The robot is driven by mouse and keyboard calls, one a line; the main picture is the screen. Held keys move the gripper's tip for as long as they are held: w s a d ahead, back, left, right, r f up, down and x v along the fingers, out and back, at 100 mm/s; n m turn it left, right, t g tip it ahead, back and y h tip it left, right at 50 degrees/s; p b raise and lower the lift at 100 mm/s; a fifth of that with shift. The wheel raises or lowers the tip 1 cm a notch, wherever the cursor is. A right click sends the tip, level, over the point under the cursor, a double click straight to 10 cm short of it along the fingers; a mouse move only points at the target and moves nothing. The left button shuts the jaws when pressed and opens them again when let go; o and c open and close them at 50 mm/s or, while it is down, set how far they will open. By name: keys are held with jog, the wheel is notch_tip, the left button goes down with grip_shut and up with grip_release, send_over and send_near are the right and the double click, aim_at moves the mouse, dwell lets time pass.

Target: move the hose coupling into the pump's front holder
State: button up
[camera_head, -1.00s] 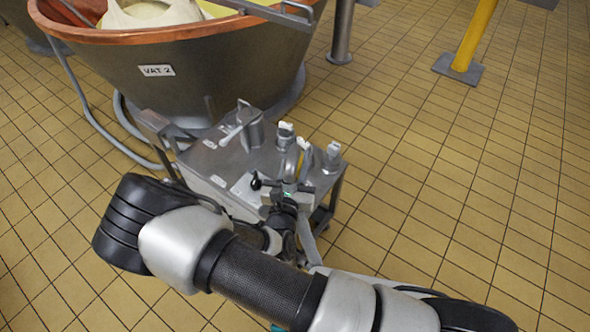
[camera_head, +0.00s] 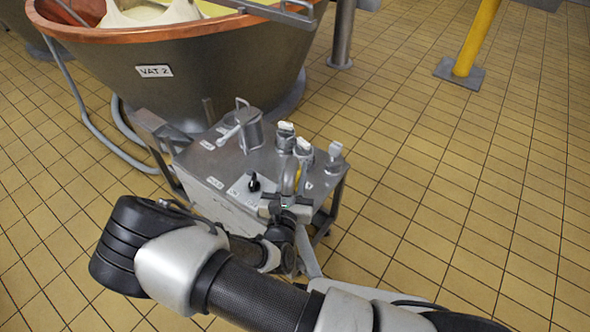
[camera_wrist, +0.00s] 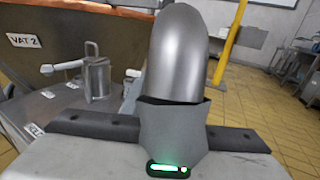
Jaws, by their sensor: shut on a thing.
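The pump (camera_head: 215,165) is a grey metal box on a frame, with labels and fittings on top. My gripper (camera_head: 287,203) is at the pump's front right corner, shut on the hose coupling (camera_head: 290,177), a grey curved metal piece. In the wrist view the coupling (camera_wrist: 185,50) rises large and rounded in front of my gripper. Its lower end is hidden.
A copper-rimmed vat marked VAT 2 (camera_head: 200,80) stands right behind the pump. A can-like fitting (camera_head: 250,130), a black knob (camera_head: 254,184) and white-topped fittings (camera_head: 286,136) stand up from the pump top. A yellow post (camera_head: 473,40) stands far right. Tiled floor at right is clear.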

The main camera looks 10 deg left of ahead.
jog(key=shift+f, duration=0.35)
dwell(0.3)
jog(key=shift+f+b, duration=1.45)
jog(key=shift+f, duration=1.3)
jog(key=o, duration=1.3)
jog(key=shift+c, duration=0.2)
jog(key=shift+f, duration=0.1)
jog(key=s+p, duration=0.3)
jog(key=s, duration=1.4)
jog(key=shift+s+d, duration=0.2)
jog(key=shift+d, duration=0.2)
